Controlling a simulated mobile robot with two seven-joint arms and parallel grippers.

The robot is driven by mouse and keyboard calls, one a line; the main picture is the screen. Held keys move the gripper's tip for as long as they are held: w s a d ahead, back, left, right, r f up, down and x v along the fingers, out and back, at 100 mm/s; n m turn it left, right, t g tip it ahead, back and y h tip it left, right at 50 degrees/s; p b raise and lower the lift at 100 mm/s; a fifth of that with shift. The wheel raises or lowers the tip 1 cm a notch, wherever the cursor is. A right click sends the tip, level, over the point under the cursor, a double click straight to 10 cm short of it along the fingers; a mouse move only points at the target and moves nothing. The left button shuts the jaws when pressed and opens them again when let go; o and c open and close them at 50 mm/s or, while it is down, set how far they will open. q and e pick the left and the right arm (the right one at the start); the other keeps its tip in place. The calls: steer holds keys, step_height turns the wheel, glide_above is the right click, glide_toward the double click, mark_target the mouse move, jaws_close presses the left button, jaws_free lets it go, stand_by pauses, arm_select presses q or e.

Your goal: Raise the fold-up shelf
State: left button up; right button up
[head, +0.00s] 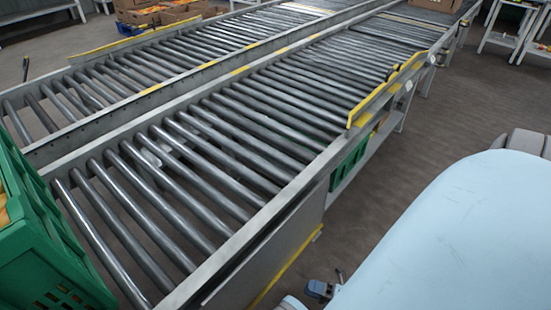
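The fold-up shelf (268,262) appears to be the grey panel hanging down along the near side of the roller conveyor (190,160). Its lower edge is yellow. My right gripper (328,286) shows only in part at the bottom of the head view, as small dark parts beside my pale blue arm. It is to the right of the panel, apart from it in the picture. I see nothing held in it, and its finger opening is unclear. My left gripper is not in view.
A green crate (40,245) stands at the left end of the conveyor. Another green crate (350,167) sits under the conveyor. Yellow-edged guards (385,92) rise along the conveyor side. Cardboard boxes (165,12) stand at the back. Grey floor (420,125) is clear right of the conveyor.

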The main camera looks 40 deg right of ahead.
mark_target(278, 276)
steer(key=b+x, duration=0.1)
steer(key=x, duration=1.1)
steer(key=shift+r, duration=0.1)
jaws_close()
